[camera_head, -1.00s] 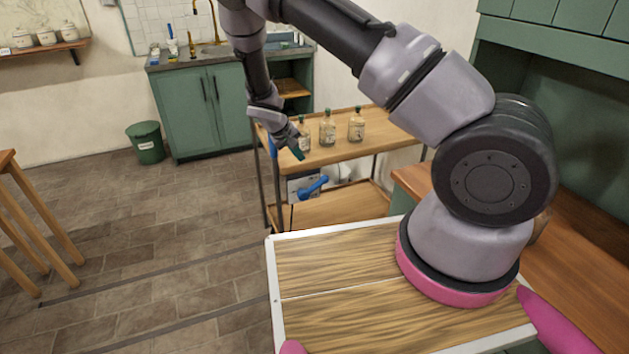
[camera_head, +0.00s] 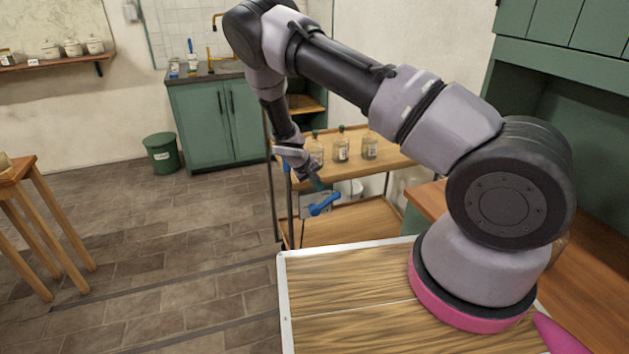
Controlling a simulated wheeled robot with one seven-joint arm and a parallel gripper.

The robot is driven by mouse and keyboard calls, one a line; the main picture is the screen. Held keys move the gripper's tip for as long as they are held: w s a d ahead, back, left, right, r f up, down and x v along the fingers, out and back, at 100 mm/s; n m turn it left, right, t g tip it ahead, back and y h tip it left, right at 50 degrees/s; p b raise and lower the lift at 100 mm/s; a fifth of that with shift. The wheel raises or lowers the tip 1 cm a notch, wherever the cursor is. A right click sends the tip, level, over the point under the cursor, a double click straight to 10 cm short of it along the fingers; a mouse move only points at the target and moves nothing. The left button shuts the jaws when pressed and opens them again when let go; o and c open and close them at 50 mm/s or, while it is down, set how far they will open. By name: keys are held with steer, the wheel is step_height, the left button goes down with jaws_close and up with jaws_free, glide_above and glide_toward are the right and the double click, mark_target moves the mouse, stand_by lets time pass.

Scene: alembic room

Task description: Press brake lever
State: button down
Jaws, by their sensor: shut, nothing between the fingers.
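A blue lever (camera_head: 324,204) sticks out on a pale box (camera_head: 312,203) at the side of a wooden trolley, below its top shelf. I take it to be the brake lever. My gripper (camera_head: 318,184) points down, its dark green fingertips together and empty. The fingertips show just above the blue lever in the picture. I cannot tell whether they touch it. My arm reaches over from the right and hides part of the trolley's near corner.
The trolley's top shelf (camera_head: 401,158) bears several bottles, including one glass bottle (camera_head: 341,148). Its lower shelf (camera_head: 352,222) is mostly bare. A green bin (camera_head: 162,153) stands by a green cabinet (camera_head: 216,122). A wooden stool (camera_head: 45,215) is at the left. The tiled floor between is clear.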

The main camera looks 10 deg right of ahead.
mark_target(329, 199)
steer(key=x, duration=0.7)
steer(key=shift+d+f, duration=0.1)
steer(key=shift+f, duration=0.15)
steer(key=shift+w+d, duration=0.1)
steer(key=shift+d, duration=0.05)
